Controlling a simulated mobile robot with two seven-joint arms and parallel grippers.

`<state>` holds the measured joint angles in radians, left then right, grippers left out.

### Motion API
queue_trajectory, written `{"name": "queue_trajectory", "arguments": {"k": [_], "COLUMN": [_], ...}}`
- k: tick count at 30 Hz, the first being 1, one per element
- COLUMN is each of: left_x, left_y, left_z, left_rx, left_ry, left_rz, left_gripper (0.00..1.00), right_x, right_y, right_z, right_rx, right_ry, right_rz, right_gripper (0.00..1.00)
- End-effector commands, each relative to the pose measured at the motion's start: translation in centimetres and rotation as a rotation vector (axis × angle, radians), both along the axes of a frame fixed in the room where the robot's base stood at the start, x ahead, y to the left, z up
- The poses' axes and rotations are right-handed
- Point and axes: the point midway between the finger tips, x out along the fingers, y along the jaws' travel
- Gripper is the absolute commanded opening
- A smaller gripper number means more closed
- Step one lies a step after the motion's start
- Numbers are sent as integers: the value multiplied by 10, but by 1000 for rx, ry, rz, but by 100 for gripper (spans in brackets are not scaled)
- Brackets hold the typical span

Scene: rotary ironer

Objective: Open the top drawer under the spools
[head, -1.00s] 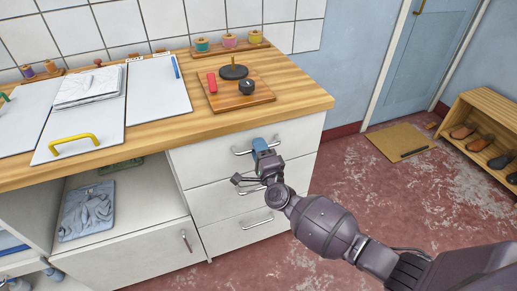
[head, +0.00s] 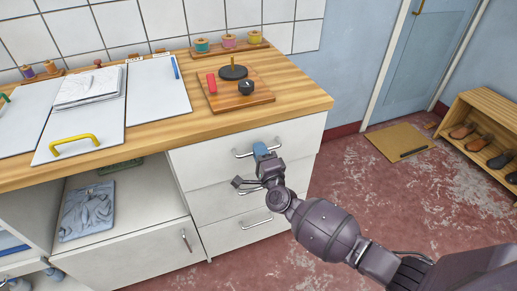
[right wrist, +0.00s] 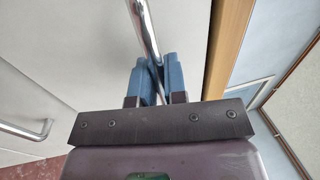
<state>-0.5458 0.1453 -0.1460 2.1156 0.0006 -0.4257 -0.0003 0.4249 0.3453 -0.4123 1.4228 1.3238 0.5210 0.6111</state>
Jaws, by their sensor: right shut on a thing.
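The top drawer (head: 215,168) is the uppermost of three white drawers at the counter's right end, under the wooden spool rack (head: 232,48) that carries colored spools. Its metal bar handle (head: 241,155) also shows in the right wrist view (right wrist: 144,27). My right gripper (head: 261,150) is shut on this handle, with its blue fingertips on both sides of the bar in the right wrist view (right wrist: 159,78). The fingers hide part of the handle. The drawer front looks about flush with the fronts below; I see no clear gap. My left gripper is not in view.
A wooden board (head: 255,98) with a black peg stand and a dark knob lies on the counter. An open shelf with folded blue cloth (head: 87,210) is left of the drawers. A shoe rack (head: 485,115) stands far right. The floor before the drawers is otherwise clear.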

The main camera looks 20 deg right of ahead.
Motion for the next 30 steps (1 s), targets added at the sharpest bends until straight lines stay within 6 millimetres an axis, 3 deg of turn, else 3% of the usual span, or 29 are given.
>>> {"name": "queue_trajectory", "arguments": {"k": [5,11,30], "left_x": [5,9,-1], "left_y": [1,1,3], "left_z": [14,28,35], "left_rx": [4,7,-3], "left_ry": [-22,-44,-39], "left_rz": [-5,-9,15], "left_gripper": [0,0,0], "right_x": [-32,-83,-274], "right_y": [-1,-3,-9], "right_z": [3,3,0], "right_rx": [0,1,2], "right_ry": [0,1,6], "right_rz": [0,-1,1], "right_gripper": [0,0,0]}}
